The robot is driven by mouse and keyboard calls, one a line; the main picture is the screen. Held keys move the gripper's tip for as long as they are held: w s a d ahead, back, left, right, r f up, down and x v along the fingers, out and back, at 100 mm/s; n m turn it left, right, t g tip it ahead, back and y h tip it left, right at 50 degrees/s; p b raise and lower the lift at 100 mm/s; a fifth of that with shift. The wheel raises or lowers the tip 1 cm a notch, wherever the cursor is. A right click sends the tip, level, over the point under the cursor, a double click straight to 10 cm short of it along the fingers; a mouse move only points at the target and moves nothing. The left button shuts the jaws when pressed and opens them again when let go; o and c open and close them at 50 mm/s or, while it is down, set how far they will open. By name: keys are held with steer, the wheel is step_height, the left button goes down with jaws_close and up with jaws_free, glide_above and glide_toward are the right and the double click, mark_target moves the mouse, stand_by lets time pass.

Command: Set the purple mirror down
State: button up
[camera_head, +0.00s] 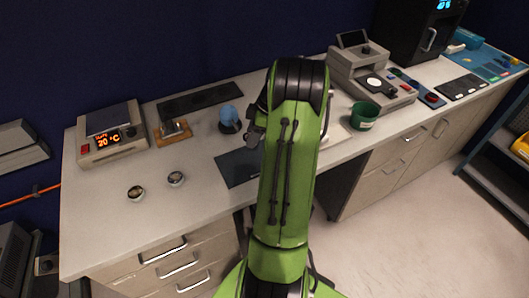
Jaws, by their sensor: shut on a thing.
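My gripper (253,139) is beyond my green arm, above the middle of the worktop (110,235). Only a small dark part of it shows at the arm's left edge. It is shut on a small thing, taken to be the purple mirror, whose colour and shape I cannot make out. The gripper is just above or beside a dark flat mat (236,170), and I cannot tell whether the held thing touches anything. The arm hides part of the mat and the worktop to its right.
A blue round-topped object (229,117) stands close left of the gripper. Two small round pieces (136,193) (176,179), a wooden-based item (173,132) and a hotplate-like device (110,134) are further left. A green cup (364,115) stands right. The front left worktop is clear.

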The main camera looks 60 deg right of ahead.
steer(key=f, duration=0.4)
steer(key=f+b, duration=0.1)
steer(key=f, duration=0.3)
steer(key=shift+w+a+f, duration=0.15)
steer(key=shift+a+f, duration=0.05)
steer(key=shift+f, duration=0.2)
steer(key=o, duration=1.1)
steer(key=shift+c, duration=0.2)
steer(key=p+v, duration=0.2)
steer(key=v, duration=1)
step_height(320, 180, up, 6)
glide_above(249, 159)
steer(key=a, duration=0.3)
steer(key=w+a+r+m+h, duration=0.1)
steer(key=a+r, duration=0.2)
steer(key=a, duration=0.4)
steer(key=w+a+r+m+h, duration=0.1)
steer(key=a+r, duration=0.2)
steer(key=a, duration=0.3)
steer(key=s+a+r+m, duration=0.25)
steer(key=s+a, duration=0.25)
steer(key=a, duration=0.8)
steer(key=s+a+m+t, duration=0.1)
steer(key=s+a+m, duration=0.1)
steer(key=s+a, duration=0.3)
steer(key=s, duration=0.4)
steer(key=shift+s+a+f+t, duration=0.25)
steer(key=shift+s+f+t, duration=0.05)
steer(key=shift+s, duration=0.1)
